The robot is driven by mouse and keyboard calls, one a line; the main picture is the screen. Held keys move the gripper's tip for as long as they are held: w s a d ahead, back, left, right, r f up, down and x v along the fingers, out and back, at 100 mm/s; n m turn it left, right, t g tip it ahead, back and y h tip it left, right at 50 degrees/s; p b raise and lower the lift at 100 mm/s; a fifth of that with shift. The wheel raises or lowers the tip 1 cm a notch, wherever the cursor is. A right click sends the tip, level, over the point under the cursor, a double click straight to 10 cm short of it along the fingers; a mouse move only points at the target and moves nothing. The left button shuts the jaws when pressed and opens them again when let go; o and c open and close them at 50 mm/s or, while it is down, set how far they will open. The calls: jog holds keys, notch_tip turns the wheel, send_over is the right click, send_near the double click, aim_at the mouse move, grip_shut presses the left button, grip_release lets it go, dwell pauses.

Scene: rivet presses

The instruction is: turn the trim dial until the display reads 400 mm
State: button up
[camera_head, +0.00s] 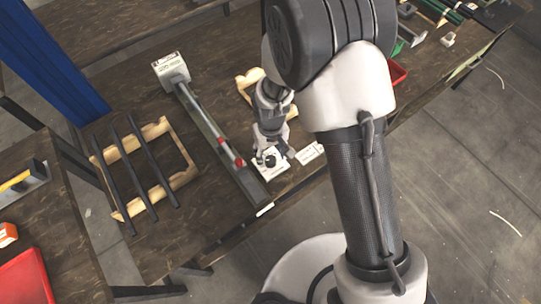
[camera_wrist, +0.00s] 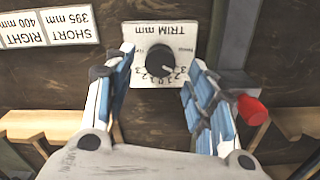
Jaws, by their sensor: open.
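The trim dial is a black round knob (camera_wrist: 160,59) with a white pointer mark on a white plate (camera_wrist: 142,35) lettered TRIM mm, upside down in the wrist view. In the head view the plate (camera_head: 271,168) lies on the table under my gripper (camera_head: 273,153). My gripper (camera_wrist: 160,92) is open, its two blue-padded fingers spread apart below the knob in the wrist view, with nothing between them. A white box (camera_head: 171,67) that looks like the display stands at the far end of a long grey rail; its reading is too small to read.
A white card (camera_wrist: 48,27) beside the dial reads SHORT 395 mm and RIGHT 400 mm. The grey rail (camera_head: 212,133) with red parts runs close to the dial's left. A wooden rack (camera_head: 124,149) with dark bars stands farther left. A red tray (camera_head: 397,73) is at the right.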

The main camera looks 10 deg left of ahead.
notch_tip(320, 180, up, 9)
dwell(0.3)
jog(key=shift+r, duration=0.2)
notch_tip(320, 180, up, 7)
jog(key=m, duration=0.1)
send_over(271, 160)
jog(key=w+d, duration=0.1)
jog(key=d, duration=0.3)
jog(key=s+d+r+m+t, duration=0.2)
jog(key=s+d+r, duration=0.1)
jog(key=d+r, duration=0.65)
jog(key=s+d+r+m+t, duration=0.1)
jog(key=s+d+r+m, duration=0.1)
jog(key=s+d, duration=0.3)
jog(key=s+d+r+m+t, duration=0.1)
jog(key=s+d+r+m, duration=0.1)
jog(key=s+d+r, duration=0.3)
jog(key=s, duration=0.2)
jog(key=shift+s+r+t, duration=0.25)
jog(key=shift+s+t, duration=0.05)
jog(key=shift+s, duration=0.05)
